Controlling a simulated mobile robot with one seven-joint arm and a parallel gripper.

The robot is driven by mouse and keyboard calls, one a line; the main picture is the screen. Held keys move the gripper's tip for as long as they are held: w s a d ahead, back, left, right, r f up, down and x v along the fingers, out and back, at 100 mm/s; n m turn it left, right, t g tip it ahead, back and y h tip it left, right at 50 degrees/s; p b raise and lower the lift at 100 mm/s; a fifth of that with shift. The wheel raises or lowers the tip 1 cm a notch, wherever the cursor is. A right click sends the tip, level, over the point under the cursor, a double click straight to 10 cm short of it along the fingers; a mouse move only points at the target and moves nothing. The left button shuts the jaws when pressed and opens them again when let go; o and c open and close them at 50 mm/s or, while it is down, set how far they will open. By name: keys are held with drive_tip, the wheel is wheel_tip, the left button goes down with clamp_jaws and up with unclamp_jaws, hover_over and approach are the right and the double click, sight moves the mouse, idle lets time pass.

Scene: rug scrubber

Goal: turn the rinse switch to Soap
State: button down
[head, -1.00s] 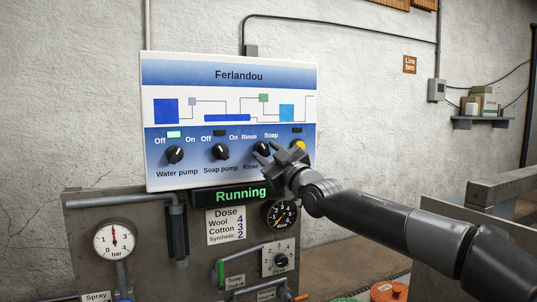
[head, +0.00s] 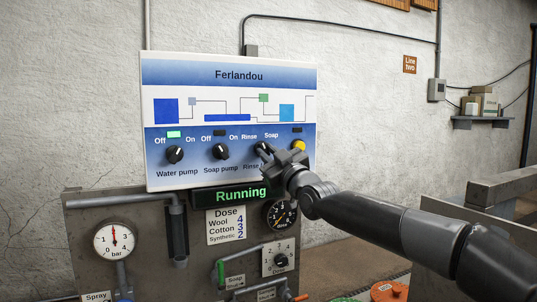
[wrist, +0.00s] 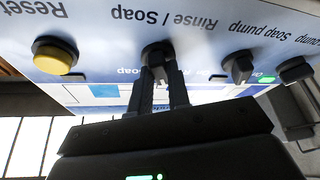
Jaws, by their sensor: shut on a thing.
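The rinse switch (head: 260,146) is a black knob on the blue and white panel (head: 230,107), between the labels Rinse and Soap. My gripper (head: 267,155) is at the knob and partly covers it and its label in the head view. In the wrist view, which shows the panel upside down, the knob (wrist: 157,51) sits between the two fingertips. My gripper (wrist: 158,75) is shut on it. Which way the knob points is hard to tell, as the fingers hide much of it.
The soap pump knob (head: 221,152) and water pump knob (head: 175,154) are to the left. The yellow Reset button (wrist: 54,55) is close on the other side. The water pump lamp (head: 174,134) is lit green. A display (head: 241,194) below reads Running.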

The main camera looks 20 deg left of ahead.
drive_tip(key=m+t+h, duration=0.1)
drive_tip(key=m+h, duration=0.1)
drive_tip(key=m, duration=0.3)
drive_tip(key=m+t+h, duration=0.2)
drive_tip(key=m, duration=0.3)
drive_tip(key=m+t+h, duration=0.1)
drive_tip(key=m+t, duration=0.1)
drive_tip(key=m, duration=0.3)
drive_tip(key=shift+s+a+m+h, duration=0.25)
drive_tip(key=shift+m+h, duration=0.05)
drive_tip(key=shift+h, duration=0.1)
drive_tip(key=c, duration=1.4)
unclamp_jaws()
drive_tip(key=shift+o, duration=0.2)
drive_tip(key=v, duration=1)
drive_tip(key=shift+s+f, duration=0.2)
drive_tip(key=shift+s, duration=0.15)
drive_tip(key=shift+d, duration=0.15)
